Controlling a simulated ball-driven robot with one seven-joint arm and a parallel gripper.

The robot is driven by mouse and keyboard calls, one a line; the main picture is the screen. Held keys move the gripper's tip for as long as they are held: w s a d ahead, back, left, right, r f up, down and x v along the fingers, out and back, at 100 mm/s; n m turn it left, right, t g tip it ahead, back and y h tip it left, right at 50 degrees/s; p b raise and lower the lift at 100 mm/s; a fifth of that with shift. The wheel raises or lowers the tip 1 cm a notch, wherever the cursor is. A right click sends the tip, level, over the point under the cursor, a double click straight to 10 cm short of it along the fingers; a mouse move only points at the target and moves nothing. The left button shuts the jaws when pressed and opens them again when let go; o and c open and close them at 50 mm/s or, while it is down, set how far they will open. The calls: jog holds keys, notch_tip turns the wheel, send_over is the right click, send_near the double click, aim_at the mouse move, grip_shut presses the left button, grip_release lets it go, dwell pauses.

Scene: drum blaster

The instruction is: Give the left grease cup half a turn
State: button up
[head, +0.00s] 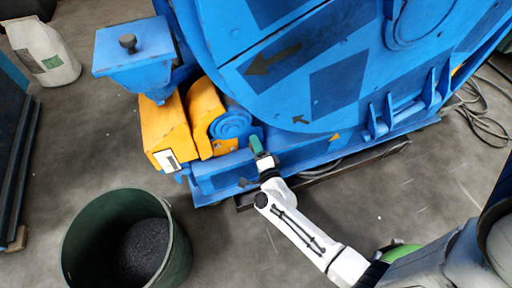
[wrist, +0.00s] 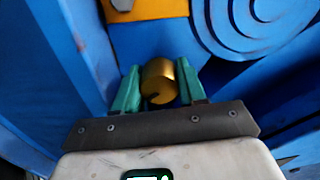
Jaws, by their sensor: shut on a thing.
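The grease cup is a small brass cylinder (wrist: 159,82) with a dark mark low on its side. In the wrist view it sits between the two green fingers of my gripper (wrist: 160,88), which are shut on it. In the head view my gripper (head: 257,147) is at the blue machine's lower front, just right of the round blue bearing cover. The cup is hidden there by the gripper. I cannot tell from these frames how far the cup is turned.
The blue drum machine (head: 300,90) fills the back. Yellow guards (head: 165,130) and a blue hopper (head: 135,50) stand left of my gripper. A dark green bin (head: 85,215) of black grit stands front left. Cables (head: 480,115) lie at right.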

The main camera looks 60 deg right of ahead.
jog(key=m+b, duration=0.1)
jog(key=m, duration=0.1)
jog(key=m+b, duration=0.1)
jog(key=m, duration=0.2)
jog(key=shift+f+m, duration=0.2)
jog(key=shift+m, duration=0.1)
jog(key=m+b, duration=0.1)
jog(key=m, duration=0.3)
jog(key=shift+m, duration=0.3)
jog(key=shift+b, duration=0.3)
jog(key=o, duration=1)
jog(key=shift+r, duration=0.1)
jog(key=shift+o, duration=0.2)
jog(key=p+v, duration=0.1)
jog(key=v, duration=0.9)
jog(key=shift+s+a+p, duration=0.25)
jog(key=shift+s+p, duration=0.1)
jog(key=shift+p, duration=0.05)
jog(key=shift+w, duration=0.1)
